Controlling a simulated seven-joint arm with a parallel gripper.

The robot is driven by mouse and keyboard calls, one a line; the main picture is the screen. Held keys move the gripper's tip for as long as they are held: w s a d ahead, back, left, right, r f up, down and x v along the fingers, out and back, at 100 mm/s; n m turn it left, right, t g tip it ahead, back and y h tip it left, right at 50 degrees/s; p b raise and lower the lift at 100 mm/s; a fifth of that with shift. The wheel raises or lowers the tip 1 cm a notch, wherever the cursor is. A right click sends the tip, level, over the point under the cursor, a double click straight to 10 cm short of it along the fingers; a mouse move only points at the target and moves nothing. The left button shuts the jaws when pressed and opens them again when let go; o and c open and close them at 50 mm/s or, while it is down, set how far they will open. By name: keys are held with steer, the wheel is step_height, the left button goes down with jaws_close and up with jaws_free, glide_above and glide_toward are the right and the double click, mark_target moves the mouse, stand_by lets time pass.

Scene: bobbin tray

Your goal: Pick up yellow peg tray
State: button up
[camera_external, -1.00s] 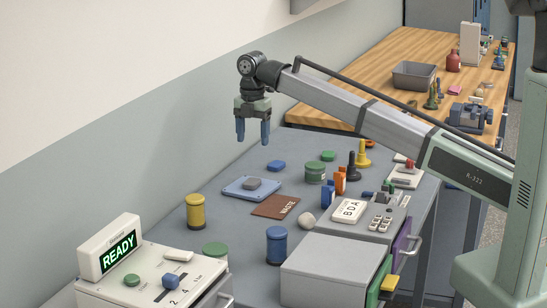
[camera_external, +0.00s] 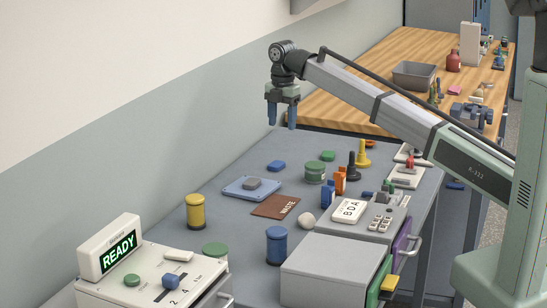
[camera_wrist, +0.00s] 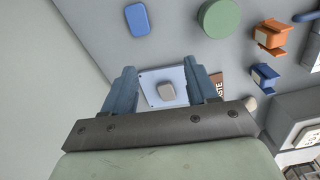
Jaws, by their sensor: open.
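A yellow peg (camera_external: 363,156) with a wide base stands toward the back of the grey table, beside a black peg (camera_external: 351,168). I cannot make out a separate yellow tray. A pale blue tray (camera_external: 235,189) with a grey block (camera_external: 252,184) lies flat near the table's middle left; in the wrist view the tray (camera_wrist: 150,78) shows between the fingers. My gripper (camera_external: 282,120) hangs high above the table, fingers down, left of the yellow peg. It is open and empty, its fingers (camera_wrist: 160,75) apart in the wrist view. The yellow peg is not visible there.
A yellow bobbin (camera_external: 195,212) and a blue bobbin (camera_external: 276,246) stand in front. A brown card (camera_external: 275,206), blue block (camera_external: 276,166), green jar (camera_external: 315,173) and orange clip (camera_external: 340,184) are around the middle. The READY sign (camera_external: 108,247) stands front left.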

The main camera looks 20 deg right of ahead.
steer(key=w+d+m, duration=0.2)
steer(key=d, duration=1.2)
steer(key=m+t, duration=0.1)
steer(key=m, duration=0.2)
glide_above(362, 152)
steer(key=d, duration=0.3)
steer(key=s+m+t+y, duration=0.2)
steer(key=s+m, duration=0.3)
steer(key=m, duration=0.1)
steer(key=shift+w+a+f+m+t, duration=0.1)
steer(key=shift+w+a+f+m, duration=0.4)
steer(key=shift+w+f+m, duration=1.2)
steer(key=shift+w+a+f+m+t, duration=0.1)
steer(key=shift+w+a+f+m, duration=0.7)
steer(key=shift+f, duration=1.75)
steer(key=shift+w+a+f+m+t, duration=0.1)
steer(key=shift+w+a+f+m, duration=0.15)
steer(key=shift+w+f+m, duration=1.1)
steer(key=shift+s+f+m, duration=0.25)
steer(key=shift+s+f, duration=0.35)
steer(key=shift+f, duration=0.2)
jaws_close()
steer(key=shift+r, duration=0.1)
